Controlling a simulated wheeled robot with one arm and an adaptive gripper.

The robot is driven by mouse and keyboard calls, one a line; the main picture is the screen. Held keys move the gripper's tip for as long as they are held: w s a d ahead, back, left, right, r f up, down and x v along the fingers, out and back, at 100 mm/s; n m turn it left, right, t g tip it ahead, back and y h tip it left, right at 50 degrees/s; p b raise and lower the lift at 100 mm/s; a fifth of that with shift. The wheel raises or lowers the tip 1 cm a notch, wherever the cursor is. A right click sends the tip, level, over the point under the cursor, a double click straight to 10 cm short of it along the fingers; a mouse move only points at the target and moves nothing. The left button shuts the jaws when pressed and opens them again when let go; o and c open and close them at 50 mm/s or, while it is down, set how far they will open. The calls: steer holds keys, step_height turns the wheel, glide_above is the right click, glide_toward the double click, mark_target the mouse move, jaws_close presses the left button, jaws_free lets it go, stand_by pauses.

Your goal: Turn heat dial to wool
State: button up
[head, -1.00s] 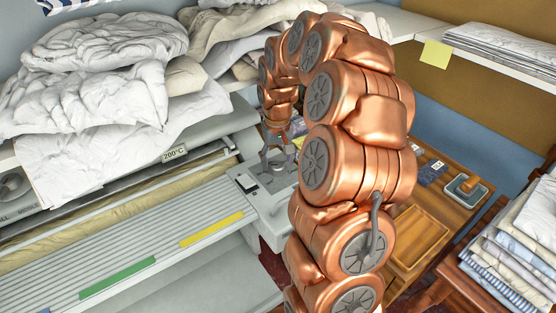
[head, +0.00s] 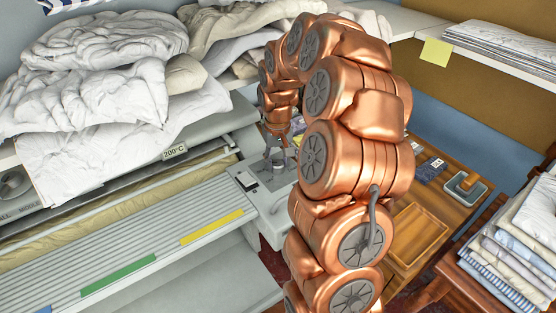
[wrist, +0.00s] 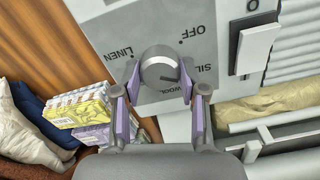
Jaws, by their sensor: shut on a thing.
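The heat dial (wrist: 158,66) is a round grey knob on the pale control panel (wrist: 130,30). The panel also shows in the head view (head: 262,198). Labels around the dial read LINEN, OFF, SILK and WOOL, the last two partly hidden by a finger. A short dark mark on the dial face points to the lower right, towards the SILK and WOOL side; I cannot tell which exactly. My gripper (wrist: 160,74) is shut on the dial, one finger on each side. In the head view my gripper (head: 278,163) is small and reaches down to the panel.
A white rocker switch (wrist: 258,48) sits beside the dial. The ironer's slatted board (head: 130,240) lies left of the panel. Piled white linen (head: 90,80) hangs over the machine. A wooden table (head: 415,235) stands to the right, and boxes (wrist: 80,107) lie below.

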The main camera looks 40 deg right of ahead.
steer(key=shift+c, duration=0.5)
steer(key=shift+n+b, duration=0.3)
steer(key=shift+w+f+n+b, duration=0.1)
steer(key=shift+n+b, duration=0.3)
steer(key=shift+n, duration=0.2)
steer(key=n+b, duration=0.1)
steer(key=n, duration=0.2)
steer(key=shift+n, duration=0.3)
steer(key=n+b, duration=0.1)
steer(key=n, duration=1.1)
steer(key=shift+n+p, duration=0.3)
steer(key=shift+p, duration=0.1)
steer(key=n+p, duration=0.1)
steer(key=n, duration=0.4)
steer(key=shift+n+p, duration=0.3)
